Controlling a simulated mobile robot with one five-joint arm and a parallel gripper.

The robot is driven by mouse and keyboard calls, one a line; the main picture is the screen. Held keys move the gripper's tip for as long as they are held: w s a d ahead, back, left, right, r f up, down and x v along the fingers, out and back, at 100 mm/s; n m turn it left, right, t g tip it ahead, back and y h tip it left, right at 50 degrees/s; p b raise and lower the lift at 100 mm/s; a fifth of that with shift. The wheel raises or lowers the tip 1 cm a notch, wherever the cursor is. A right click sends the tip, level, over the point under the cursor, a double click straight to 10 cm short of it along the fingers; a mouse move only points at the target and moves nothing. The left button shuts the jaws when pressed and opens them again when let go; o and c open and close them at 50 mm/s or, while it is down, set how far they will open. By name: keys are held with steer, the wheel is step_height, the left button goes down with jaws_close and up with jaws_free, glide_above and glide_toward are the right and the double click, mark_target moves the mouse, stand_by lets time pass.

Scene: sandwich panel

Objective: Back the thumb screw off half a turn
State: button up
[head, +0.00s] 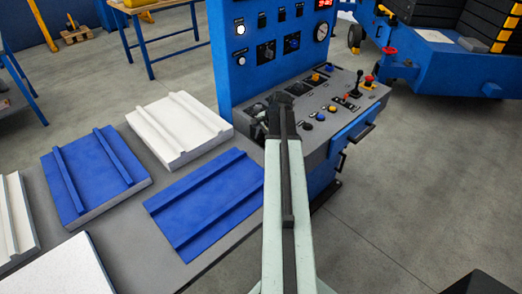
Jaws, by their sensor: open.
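My gripper (275,112) is at the far end of my pale arm, over the left part of the grey sloping control desk (322,142). It is open, small and dark in the picture. Whether it touches the desk I cannot tell. I cannot make out the thumb screw; my gripper and arm cover part of the desk's left side.
A blue upright panel (228,78) with gauges and lamps stands behind the desk. On the left, a grey table (135,240) bears white and blue ribbed panels. A blue drawer front with a black handle (365,133) projects from the desk.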

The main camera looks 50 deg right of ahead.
steer(key=shift+w+f, duration=0.15)
steer(key=shift+f, duration=0.4)
steer(key=shift+r, duration=0.15)
